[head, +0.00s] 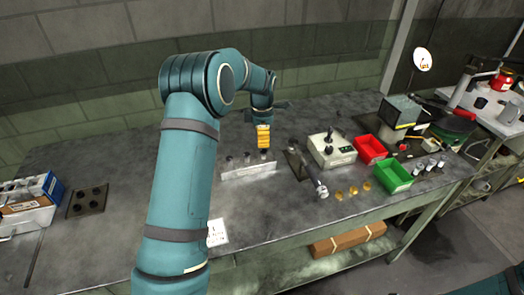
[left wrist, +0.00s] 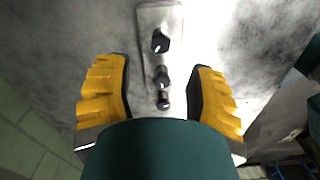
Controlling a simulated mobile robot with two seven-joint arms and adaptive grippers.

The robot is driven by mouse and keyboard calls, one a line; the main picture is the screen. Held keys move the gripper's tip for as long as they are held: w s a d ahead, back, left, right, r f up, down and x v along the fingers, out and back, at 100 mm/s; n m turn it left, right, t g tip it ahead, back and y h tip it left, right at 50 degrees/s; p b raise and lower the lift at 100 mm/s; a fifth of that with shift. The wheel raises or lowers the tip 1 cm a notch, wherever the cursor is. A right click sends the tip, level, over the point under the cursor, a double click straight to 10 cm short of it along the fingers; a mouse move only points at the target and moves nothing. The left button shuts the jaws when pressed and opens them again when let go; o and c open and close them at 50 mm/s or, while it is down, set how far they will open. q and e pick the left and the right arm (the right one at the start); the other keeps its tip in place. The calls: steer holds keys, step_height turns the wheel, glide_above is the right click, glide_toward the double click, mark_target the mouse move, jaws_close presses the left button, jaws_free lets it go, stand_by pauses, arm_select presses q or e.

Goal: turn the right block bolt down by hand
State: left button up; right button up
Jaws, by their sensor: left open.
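A pale block (head: 250,171) stands on the bench with dark bolts in a row. It also shows in the left wrist view (left wrist: 149,19). The right bolt (head: 264,154) is at the block's right end in the head view. My left gripper (head: 264,139) points down just above it, its yellow fingers seen edge-on. In the left wrist view the fingers (left wrist: 160,78) are apart, on either side of the row, with a dark bolt (left wrist: 162,76) between them. I cannot tell whether they touch it. My right gripper is out of view.
A dark plate with a metal-ended tool (head: 318,187) lies right of the block. A white card (head: 217,232) lies in front.

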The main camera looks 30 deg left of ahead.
mark_target(262, 151)
arm_select(q)
step_height(262, 151, down, 6)
steer(key=shift+r, duration=0.1)
stand_by(0.4)
jaws_close()
